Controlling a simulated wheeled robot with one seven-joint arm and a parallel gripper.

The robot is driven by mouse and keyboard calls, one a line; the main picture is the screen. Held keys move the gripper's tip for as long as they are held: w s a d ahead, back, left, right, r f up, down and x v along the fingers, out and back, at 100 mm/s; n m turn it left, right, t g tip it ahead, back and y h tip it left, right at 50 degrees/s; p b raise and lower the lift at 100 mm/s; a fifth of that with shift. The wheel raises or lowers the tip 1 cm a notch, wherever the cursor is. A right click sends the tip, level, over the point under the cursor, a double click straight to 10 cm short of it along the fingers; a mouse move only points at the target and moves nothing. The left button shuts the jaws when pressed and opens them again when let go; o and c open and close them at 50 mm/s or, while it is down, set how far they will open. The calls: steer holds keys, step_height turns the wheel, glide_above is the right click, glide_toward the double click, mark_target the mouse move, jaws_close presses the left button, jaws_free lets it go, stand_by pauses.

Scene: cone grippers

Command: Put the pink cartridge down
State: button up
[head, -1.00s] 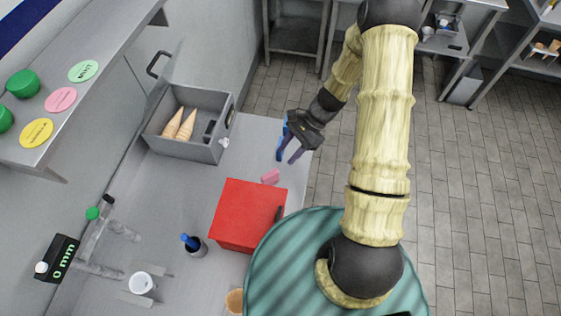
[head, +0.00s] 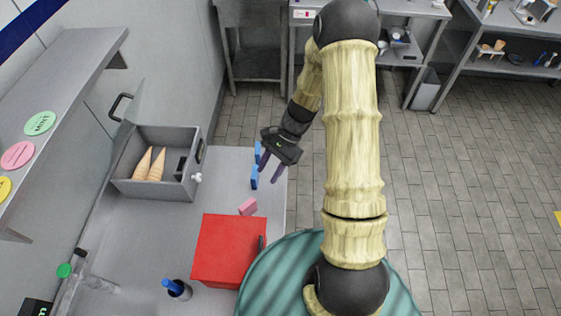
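The pink cartridge (head: 248,207) is a small pink block lying on the grey metal table (head: 225,185), just beyond the far edge of the red box. My gripper (head: 270,171) is above the table's right edge, up and to the right of the pink cartridge and apart from it. Its two dark purplish fingers are spread, and I see nothing between them. Blue pieces (head: 254,177) show just left of the fingers, partly hidden by my gripper.
The red box (head: 228,250) with a dark handle stands in front of the cartridge. An open grey case (head: 152,188) with cones is at the back left. A dark cup (head: 178,291) with a blue item stands at the front left. Bare table lies left of the cartridge.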

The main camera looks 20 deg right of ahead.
steer(key=s+d+r+n+t+h, duration=0.1)
steer(key=s+r+n+t+h, duration=0.2)
steer(key=r+n, duration=0.3)
steer(key=s+d+r+n+t+h, duration=0.2)
steer(key=s+r+n, duration=0.4)
steer(key=r, duration=0.4)
steer(key=shift+d+r+t+h, duration=0.25)
steer(key=shift+t+h, duration=0.25)
steer(key=shift+h, duration=0.3)
steer(key=shift+w, duration=0.1)
